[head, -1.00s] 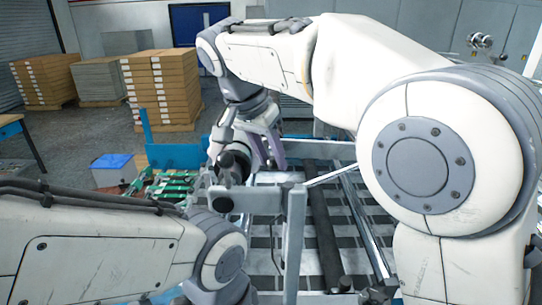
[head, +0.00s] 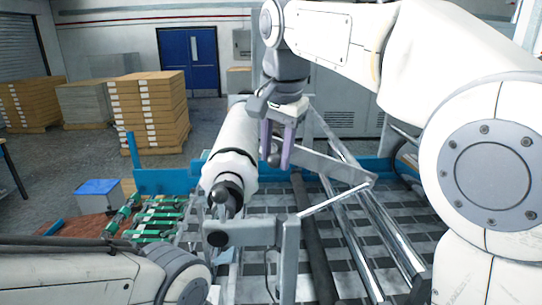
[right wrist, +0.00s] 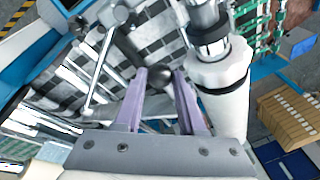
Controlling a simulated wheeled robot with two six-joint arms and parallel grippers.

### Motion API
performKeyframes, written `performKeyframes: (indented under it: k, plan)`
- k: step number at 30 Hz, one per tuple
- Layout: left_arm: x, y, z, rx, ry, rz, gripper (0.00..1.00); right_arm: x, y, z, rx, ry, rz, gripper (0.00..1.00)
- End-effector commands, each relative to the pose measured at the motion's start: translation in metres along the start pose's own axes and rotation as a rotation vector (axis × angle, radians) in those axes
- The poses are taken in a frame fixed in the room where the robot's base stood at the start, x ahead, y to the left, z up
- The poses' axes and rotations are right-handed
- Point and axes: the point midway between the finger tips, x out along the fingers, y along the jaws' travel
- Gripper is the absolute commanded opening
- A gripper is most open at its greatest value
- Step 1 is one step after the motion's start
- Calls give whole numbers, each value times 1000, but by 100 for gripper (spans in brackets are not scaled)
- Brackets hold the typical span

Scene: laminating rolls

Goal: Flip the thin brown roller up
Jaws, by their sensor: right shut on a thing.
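A thin dark roller (head: 314,250), looking almost black, runs lengthwise over the grey-and-dark chequered bed of the machine; I cannot make out a brown colour. My right gripper (head: 275,157) hangs over the far part of the bed, its purple fingers pointing down. It is shut on a dark round knob (right wrist: 155,71), which shows between the fingertips in the right wrist view. A grey metal arm (head: 335,166) extends from near the gripper to the right; its link to the knob is unclear. My left arm enters at the lower left, with its gripper out of view.
A thick white roll (head: 237,140) lies just left of my right gripper. A grey metal post (head: 289,260) stands in front. Chrome rods (head: 345,235) run along the right. Stacked boxes (head: 148,110) and a blue-topped bin (head: 99,197) are beyond.

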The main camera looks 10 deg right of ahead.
Motion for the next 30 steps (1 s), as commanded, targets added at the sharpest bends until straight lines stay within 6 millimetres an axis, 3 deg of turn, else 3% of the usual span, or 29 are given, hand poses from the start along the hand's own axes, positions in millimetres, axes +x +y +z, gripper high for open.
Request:
performKeyframes:
  k: [4,5,6,7,19,30]
  plan:
    - [0,0,0,0,0,0,50,-6,-1,-4,3,16,-15,0]
    - [-1,0,0,0,0,0,50,-6,-2,-3,3,17,-16,47]
    - [-1,0,0,0,0,0,50,-6,-2,-3,3,17,-15,62]
    - [-1,0,0,0,0,0,50,-6,-2,-3,2,16,-15,68]
    - [0,0,0,0,0,0,50,-9,-2,-2,1,10,-9,68]
    - [-4,0,0,0,0,0,50,-75,-2,-2,1,12,-12,68]
